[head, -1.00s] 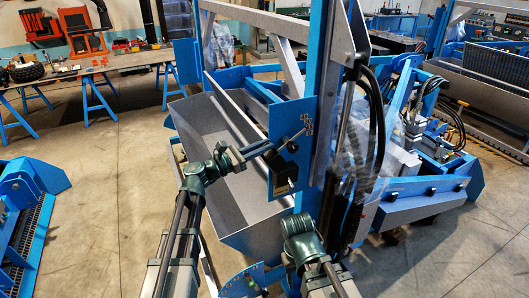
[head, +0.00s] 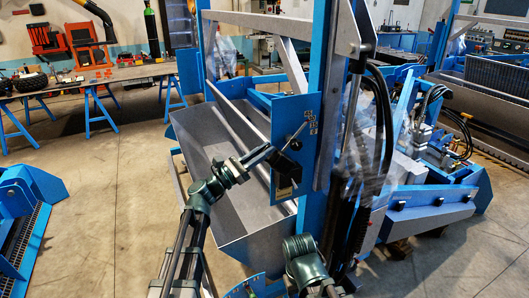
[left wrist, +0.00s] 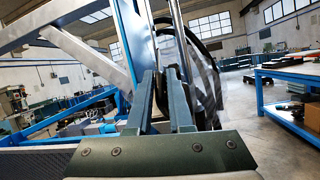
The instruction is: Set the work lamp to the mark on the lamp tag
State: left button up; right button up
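A blue upright plate (head: 286,122) stands on the machine at mid picture in the head view. It carries a thin silver lever (head: 299,131) with a dark end, small marks (head: 312,117) at its upper right, and a small dark-and-tan tag-like piece (head: 285,192) low down. I cannot tell which part is the work lamp, nor read any mark. My left gripper (head: 272,153) is in front of this plate, close to a black block (head: 287,166); contact is unclear. In the left wrist view its two fingers (left wrist: 161,72) stand apart, with a dark upright shape visible between them. My right gripper is out of sight.
A grey trough (head: 196,140) lies left of the plate. Blue posts (head: 322,60) and black hoses (head: 384,110) stand close on its right. A workbench (head: 110,74) is at the back left. The floor (head: 110,190) at left is clear.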

pick_arm(q)
jog(key=o, duration=0.3)
jog(key=shift+w+a, duration=0.15)
jog(key=shift+w, duration=0.05)
jog(key=shift+s, duration=0.1)
jog(key=shift+b+v, duration=2.55)
jog(key=shift+v, duration=4.3)
